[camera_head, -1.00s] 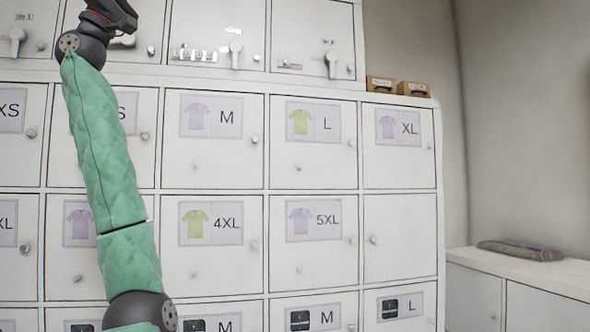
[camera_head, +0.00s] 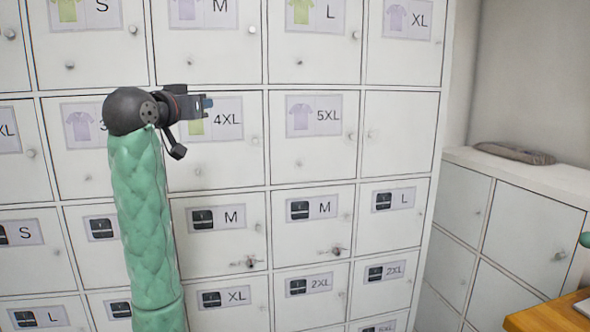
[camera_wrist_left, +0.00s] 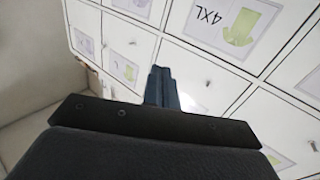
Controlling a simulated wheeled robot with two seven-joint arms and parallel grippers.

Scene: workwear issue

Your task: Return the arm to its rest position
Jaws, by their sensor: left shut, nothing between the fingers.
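My left arm, in a green quilted sleeve, rises at the left of the head view with a dark wrist joint on top. My left gripper (camera_head: 208,103) points right, in front of the 4XL locker door (camera_head: 222,172), and partly hides its label. In the left wrist view the gripper's two fingers (camera_wrist_left: 161,88) lie together, shut and empty, with locker doors beyond. My right gripper is not in view.
A wall of white labelled lockers (camera_head: 314,165) fills most of the head view. A low white cabinet (camera_head: 507,215) stands at the right with a grey rolled item (camera_head: 514,153) on top. A wooden surface (camera_head: 548,318) shows at the lower right corner.

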